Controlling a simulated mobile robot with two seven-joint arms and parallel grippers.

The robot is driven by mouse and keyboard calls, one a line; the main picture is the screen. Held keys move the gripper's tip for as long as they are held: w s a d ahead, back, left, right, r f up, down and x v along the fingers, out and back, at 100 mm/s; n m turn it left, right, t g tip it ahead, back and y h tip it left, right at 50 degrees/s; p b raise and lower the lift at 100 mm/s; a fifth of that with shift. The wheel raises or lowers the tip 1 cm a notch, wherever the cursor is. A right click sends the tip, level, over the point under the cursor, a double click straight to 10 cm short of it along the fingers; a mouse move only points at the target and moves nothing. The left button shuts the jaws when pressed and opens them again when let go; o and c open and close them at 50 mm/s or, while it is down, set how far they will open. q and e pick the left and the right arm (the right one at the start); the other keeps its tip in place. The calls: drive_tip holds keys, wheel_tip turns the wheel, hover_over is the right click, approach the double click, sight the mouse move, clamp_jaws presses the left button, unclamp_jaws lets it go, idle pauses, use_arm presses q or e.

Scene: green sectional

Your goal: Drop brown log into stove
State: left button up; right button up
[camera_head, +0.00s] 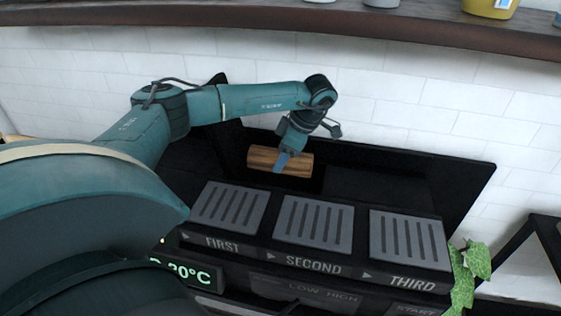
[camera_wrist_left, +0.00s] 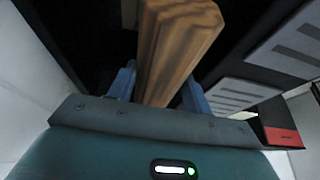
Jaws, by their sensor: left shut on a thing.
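A brown log (camera_head: 294,164) is held by my left gripper (camera_head: 281,162) above the dark open top of the stove (camera_head: 455,180), behind the slotted plates. In the left wrist view the log (camera_wrist_left: 178,45) stands between the two blue fingers of my left gripper (camera_wrist_left: 157,88), which are shut on it. The log lies roughly level in the head view. How far it is above the opening's floor I cannot tell. My right gripper is in neither view.
Three grey slotted plates labelled FIRST (camera_head: 230,207), SECOND (camera_head: 313,223) and THIRD (camera_head: 408,239) line the stove's front. A brown shelf (camera_head: 300,22) runs along the white tiled wall (camera_head: 400,95).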

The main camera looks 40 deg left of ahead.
use_arm(q)
drive_tip(key=shift+w+a+f+b, duration=0.25)
drive_tip(key=shift+w+f+b, duration=0.05)
drive_tip(key=shift+w+b, duration=0.2)
drive_tip(key=shift+w+a+f+b, duration=0.25)
drive_tip(key=shift+w+b, duration=0.1)
drive_tip(key=shift+w, duration=0.1)
drive_tip(key=shift+f, duration=0.85)
drive_tip(key=shift+f+b, duration=0.65)
drive_tip(key=shift+f, duration=0.3)
drive_tip(key=o, duration=1.2)
drive_tip(key=shift+o, duration=0.2)
drive_tip(key=v, duration=1.3)
drive_tip(key=shift+d+p, duration=0.1)
drive_tip(key=shift+p, duration=0.25)
